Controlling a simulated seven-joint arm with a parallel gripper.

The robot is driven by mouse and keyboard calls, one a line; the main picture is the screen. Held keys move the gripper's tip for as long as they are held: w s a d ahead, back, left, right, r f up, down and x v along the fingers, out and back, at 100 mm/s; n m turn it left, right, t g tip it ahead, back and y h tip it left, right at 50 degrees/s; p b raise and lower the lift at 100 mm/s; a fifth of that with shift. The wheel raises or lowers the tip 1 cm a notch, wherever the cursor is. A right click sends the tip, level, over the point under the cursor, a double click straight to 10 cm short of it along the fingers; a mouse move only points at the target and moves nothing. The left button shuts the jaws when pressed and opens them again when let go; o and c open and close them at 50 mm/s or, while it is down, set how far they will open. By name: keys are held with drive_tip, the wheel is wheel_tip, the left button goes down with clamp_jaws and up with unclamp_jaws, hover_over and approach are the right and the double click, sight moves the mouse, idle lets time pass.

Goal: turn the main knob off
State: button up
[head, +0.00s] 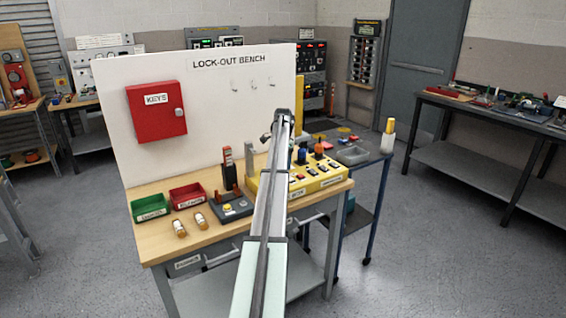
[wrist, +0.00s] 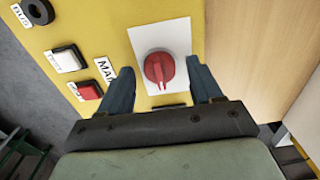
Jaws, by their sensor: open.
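The main knob (wrist: 159,68) is a red rotary knob on a white plate (wrist: 181,37), set in a yellow panel (wrist: 95,22). A partly covered label beside it reads "MA". My gripper (wrist: 160,78) is open in the wrist view, with one finger on each side of the knob and a visible gap to it. I cannot tell how deep the fingers are relative to the knob. In the head view the yellow control box (head: 325,179) stands on the bench, and my arm hides its left part and the knob.
On the panel are a white button (wrist: 66,59), a red button (wrist: 88,92) and a black round part (wrist: 37,11). The bench also holds a green bin (head: 150,208), a red bin (head: 187,196) and a grey device (head: 232,207). A red key cabinet (head: 156,118) hangs behind.

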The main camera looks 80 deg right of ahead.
drive_tip(key=shift+c, duration=0.2)
drive_tip(key=c, duration=1)
drive_tip(key=shift+n, duration=0.3)
drive_tip(key=n, duration=0.3)
drive_tip(key=shift+n, duration=0.4)
drive_tip(key=n, duration=0.4)
drive_tip(key=shift+n, duration=0.3)
drive_tip(key=n, duration=0.8)
drive_tip(key=shift+n, duration=0.6)
